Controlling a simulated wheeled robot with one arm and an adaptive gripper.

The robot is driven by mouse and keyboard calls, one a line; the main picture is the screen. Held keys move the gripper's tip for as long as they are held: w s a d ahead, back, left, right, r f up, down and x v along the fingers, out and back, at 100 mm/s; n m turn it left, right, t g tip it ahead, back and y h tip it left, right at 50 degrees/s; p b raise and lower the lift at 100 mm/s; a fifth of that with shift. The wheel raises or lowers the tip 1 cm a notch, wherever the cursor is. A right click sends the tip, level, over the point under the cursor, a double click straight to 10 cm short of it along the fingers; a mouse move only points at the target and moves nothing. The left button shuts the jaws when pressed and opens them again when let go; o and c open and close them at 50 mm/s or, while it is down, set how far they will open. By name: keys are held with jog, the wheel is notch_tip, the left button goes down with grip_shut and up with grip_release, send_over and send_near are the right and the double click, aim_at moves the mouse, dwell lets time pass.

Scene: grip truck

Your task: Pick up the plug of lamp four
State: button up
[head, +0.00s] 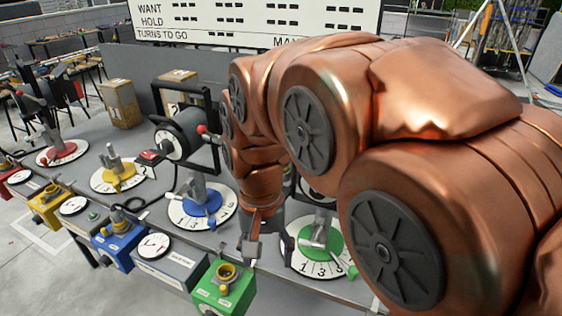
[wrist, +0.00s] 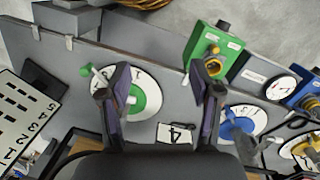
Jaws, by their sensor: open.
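A small white piece marked 4 (wrist: 176,133) lies on the grey bench in the wrist view, low between my fingers in the picture. I cannot tell for sure whether it is the plug of lamp four. My gripper (wrist: 161,72) is open and empty, with its two dark fingers spread above the bench. In the head view my gripper (head: 250,246) points down between the blue dial (head: 201,204) and the green dial (head: 320,240). My arm hides part of the bench and what stands behind the green dial.
The green box (head: 223,288) with a yellow socket stands at the bench front, beside a grey meter box (head: 172,265) and a blue box (head: 118,245). A black lamp-like drum (head: 180,132) stands behind the blue dial. A scoreboard (head: 255,18) stands at the back.

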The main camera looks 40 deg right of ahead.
jog(key=w+d+r+m+p, duration=0.1)
jog(key=w+d+r+m, duration=0.2)
jog(key=w+d+m, duration=0.2)
jog(key=w+d+r+m+t+p, duration=0.1)
jog(key=w+d+r+m, duration=0.3)
jog(key=w+d+m, duration=0.2)
jog(key=w+d+r+m+p, duration=0.1)
jog(key=w+d+r+m, duration=0.3)
jog(key=w+d+m, duration=0.2)
jog(key=shift+w+d+r+m, duration=0.15)
jog(key=shift+w+m, duration=0.85)
jog(key=shift+w, duration=0.65)
jog(key=shift+d, duration=0.2)
jog(key=shift+f+p, duration=1.35)
jog(key=shift+f, duration=2.5)
jog(key=shift+c, duration=0.2)
grip_shut()
